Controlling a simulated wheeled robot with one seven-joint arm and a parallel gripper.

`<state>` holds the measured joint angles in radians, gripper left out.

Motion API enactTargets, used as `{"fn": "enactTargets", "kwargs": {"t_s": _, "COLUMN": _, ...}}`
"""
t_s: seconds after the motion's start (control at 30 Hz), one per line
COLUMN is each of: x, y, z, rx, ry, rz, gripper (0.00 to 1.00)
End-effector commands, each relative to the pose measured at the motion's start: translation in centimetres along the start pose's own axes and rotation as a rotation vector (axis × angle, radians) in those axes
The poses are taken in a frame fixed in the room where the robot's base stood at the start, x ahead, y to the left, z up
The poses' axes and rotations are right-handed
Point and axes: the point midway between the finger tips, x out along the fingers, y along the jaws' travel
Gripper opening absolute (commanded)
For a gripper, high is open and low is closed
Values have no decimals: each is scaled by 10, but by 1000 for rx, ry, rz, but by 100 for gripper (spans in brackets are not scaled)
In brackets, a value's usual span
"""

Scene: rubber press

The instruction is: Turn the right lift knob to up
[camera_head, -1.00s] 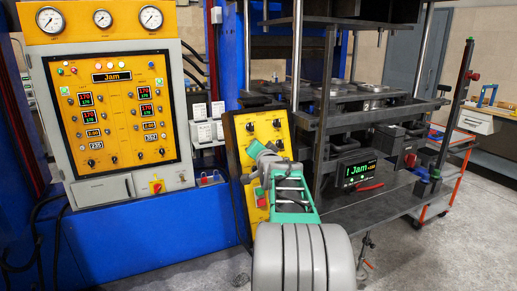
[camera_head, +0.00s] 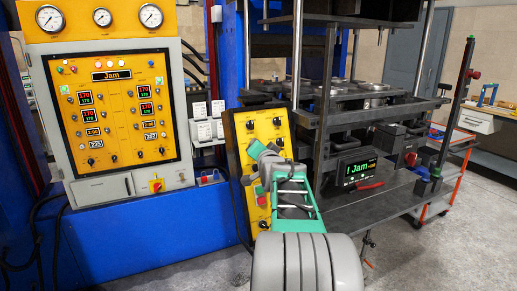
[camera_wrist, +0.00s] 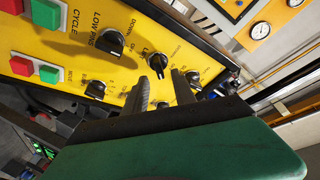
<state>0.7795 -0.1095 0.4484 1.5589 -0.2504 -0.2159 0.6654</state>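The yellow control panel (camera_head: 238,150) stands in front of the press, left of centre in the head view. The wrist view shows it close and tilted (camera_wrist: 75,20), with several black knobs and red and green buttons. One black knob (camera_wrist: 154,60), near a "DOWN" label, is just beyond my fingertips. Another knob (camera_wrist: 192,77) is beside the right finger. The small print is too blurred to tell which is the right lift knob. My gripper (camera_wrist: 167,80) has its two dark fingers apart, with nothing clearly held between them.
The grey cabinet (camera_head: 55,165) with gauges reads "Jam". A small "Jam" screen (camera_head: 357,170) sits on the dark press table (camera_head: 390,200) right of my arm. Grey floor is clear at the lower right.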

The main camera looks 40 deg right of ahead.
Motion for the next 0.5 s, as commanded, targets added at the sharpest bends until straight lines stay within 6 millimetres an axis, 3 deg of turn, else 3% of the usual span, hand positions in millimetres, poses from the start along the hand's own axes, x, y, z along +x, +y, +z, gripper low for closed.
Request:
{"fn": "enactTargets", "kwargs": {"t_s": 0.23, "x": -48, "y": 3, "z": 2, "rx": 0, "ry": 1, "rz": 1, "gripper": 32}}
{"fn": "enactTargets", "kwargs": {"t_s": 0.5, "x": -57, "y": 2, "z": 1, "rx": 0, "ry": -2, "rz": 3, "gripper": 32}}
